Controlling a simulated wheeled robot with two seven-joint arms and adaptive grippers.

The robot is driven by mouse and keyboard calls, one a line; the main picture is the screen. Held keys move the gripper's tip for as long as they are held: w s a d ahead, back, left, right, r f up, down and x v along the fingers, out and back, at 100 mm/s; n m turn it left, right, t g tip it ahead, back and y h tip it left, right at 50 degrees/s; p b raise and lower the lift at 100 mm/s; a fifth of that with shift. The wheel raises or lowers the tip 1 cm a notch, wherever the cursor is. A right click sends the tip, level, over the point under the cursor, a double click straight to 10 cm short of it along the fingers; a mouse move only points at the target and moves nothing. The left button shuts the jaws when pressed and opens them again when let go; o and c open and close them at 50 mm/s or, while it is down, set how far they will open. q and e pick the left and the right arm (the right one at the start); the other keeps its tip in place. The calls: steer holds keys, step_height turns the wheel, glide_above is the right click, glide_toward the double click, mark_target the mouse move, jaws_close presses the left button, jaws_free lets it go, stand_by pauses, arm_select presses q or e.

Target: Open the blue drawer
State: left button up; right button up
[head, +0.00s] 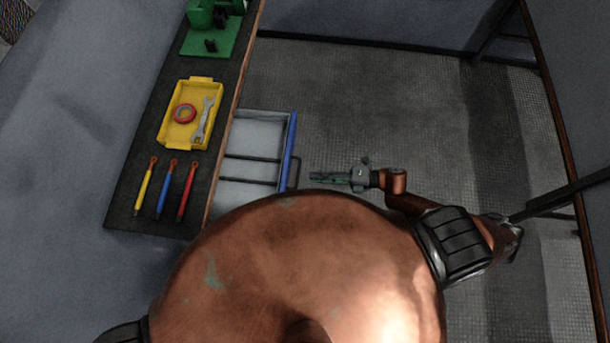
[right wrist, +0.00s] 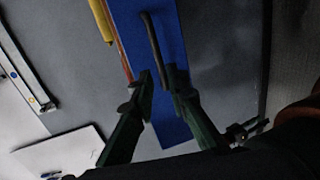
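The blue drawer (head: 289,150) stands pulled out from the workbench's right side in the head view, its grey inside (head: 258,133) showing. Its dark bar handle (head: 298,172) sticks out from the blue front. In the right wrist view the blue front (right wrist: 178,125) fills the middle, and the handle (right wrist: 152,42) runs down toward the space between my parted fingers (right wrist: 159,74). The fingers look open and not closed on the handle. My left gripper is out of view.
The dark workbench (head: 137,180) holds a yellow tray (head: 165,137) with a red ring (head: 184,114) and a wrench (head: 205,120), several coloured tools, and a green fixture (head: 208,42). Dark-framed panels stand at the right.

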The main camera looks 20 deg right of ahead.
steer(key=shift+v, duration=2.3)
steer(key=w+d+f+m+t+h+b, duration=0.1)
steer(key=w+d+f+m+t+h, duration=0.2)
steer(key=d+f+m, duration=0.45)
steer(key=w+d+f+m+t+h, duration=0.15)
steer(key=d+f+m+h, duration=0.3)
steer(key=f, duration=0.65)
steer(key=s+d+f+m+g+h, duration=0.1)
steer(key=s+d+f+m+h, duration=0.2)
steer(key=f, duration=0.5)
steer(key=s+d+f+m+g+h, duration=0.2)
steer(key=s+d+f+m, duration=0.2)
steer(key=f, duration=0.3)
steer(key=s+a+f+m+g, duration=0.2)
steer(key=s+f, duration=0.3)
steer(key=s, duration=0.4)
steer(key=s+a+f+m+g+h+b, duration=0.1)
steer(key=s+a+f+m+g, duration=0.2)
steer(key=s+f, duration=0.3)
steer(key=s+a+f+m+g, duration=0.2)
steer(key=s+f+m, duration=0.3)
steer(key=s, duration=0.8)
steer(key=shift+s+a+f+b, duration=0.25)
steer(key=shift+a+f+b, duration=0.05)
steer(key=shift+a+b, duration=0.1)
steer(key=shift+g+h, duration=0.25)
